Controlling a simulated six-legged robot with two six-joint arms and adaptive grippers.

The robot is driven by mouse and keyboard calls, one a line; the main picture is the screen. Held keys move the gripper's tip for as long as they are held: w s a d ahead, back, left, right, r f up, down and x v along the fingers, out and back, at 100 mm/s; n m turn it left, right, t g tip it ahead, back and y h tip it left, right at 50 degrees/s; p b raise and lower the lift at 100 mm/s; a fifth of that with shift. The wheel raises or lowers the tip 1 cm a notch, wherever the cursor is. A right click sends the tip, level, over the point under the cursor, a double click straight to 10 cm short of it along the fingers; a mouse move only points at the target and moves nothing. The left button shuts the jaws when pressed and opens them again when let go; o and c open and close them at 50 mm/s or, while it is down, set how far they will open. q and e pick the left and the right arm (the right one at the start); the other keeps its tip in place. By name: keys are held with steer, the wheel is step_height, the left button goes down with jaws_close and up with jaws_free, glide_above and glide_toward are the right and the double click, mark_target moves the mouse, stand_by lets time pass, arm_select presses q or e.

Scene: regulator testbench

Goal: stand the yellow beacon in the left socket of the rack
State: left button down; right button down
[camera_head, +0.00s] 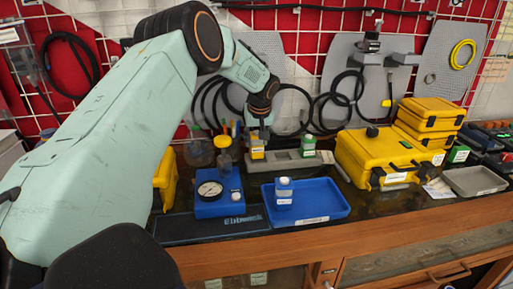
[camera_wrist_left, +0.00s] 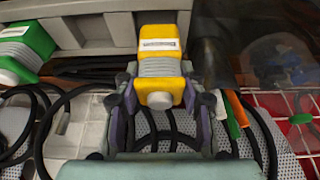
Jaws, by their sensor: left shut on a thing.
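The yellow beacon (camera_head: 257,153) is upright at the left end of the grey rack (camera_head: 290,165) in the head view. My left gripper (camera_head: 258,133) comes down on it from above. In the left wrist view the yellow beacon (camera_wrist_left: 160,67), with a white label and pale cap, sits between the two fingers of my left gripper (camera_wrist_left: 160,95), which is shut on it. Its lower end overlaps the rack (camera_wrist_left: 105,35); I cannot tell whether it is seated in the left socket. A green beacon (camera_head: 308,144) stands toward the rack's right end. My right gripper is not in view.
A blue tray (camera_head: 335,207) in front holds a blue-and-white beacon (camera_head: 284,190). A blue gauge block (camera_head: 218,205) stands left of it. A yellow case (camera_head: 380,160) is close to the rack's right. Black cables (camera_head: 345,95) hang on the wall behind.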

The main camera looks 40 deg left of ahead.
mark_target(257, 146)
arm_select(q)
steer(key=shift+s+d+f, duration=0.15)
steer(key=shift+d+f, duration=0.1)
steer(key=shift+f, duration=0.25)
steer(key=shift+s+d+f, duration=0.1)
steer(key=shift+d+f, duration=0.1)
steer(key=shift+f, duration=0.3)
steer(key=shift+s+d, duration=0.15)
steer(key=shift+d, duration=0.25)
steer(key=c, duration=1.2)
jaws_free()
steer(key=shift+w+a+f, duration=0.3)
steer(key=shift+w+f, duration=0.05)
steer(key=shift+o, duration=0.6)
steer(key=shift+w+a+f, duration=0.15)
steer(key=shift+a+f, duration=0.05)
steer(key=shift+a, duration=0.1)
steer(key=shift+o, duration=0.7)
steer(key=shift+a, duration=0.1)
steer(key=shift+o, duration=0.8)
steer(key=shift+r, duration=0.2)
steer(key=shift+s+d+r, duration=0.35)
steer(key=shift+d+r, duration=0.1)
steer(key=shift+d, duration=0.05)
steer(key=shift+w+a+f, duration=0.15)
steer(key=shift+w, duration=0.1)
steer(key=shift+a, duration=0.1)
steer(key=v, duration=1.2)
steer(key=shift+p, duration=0.35)
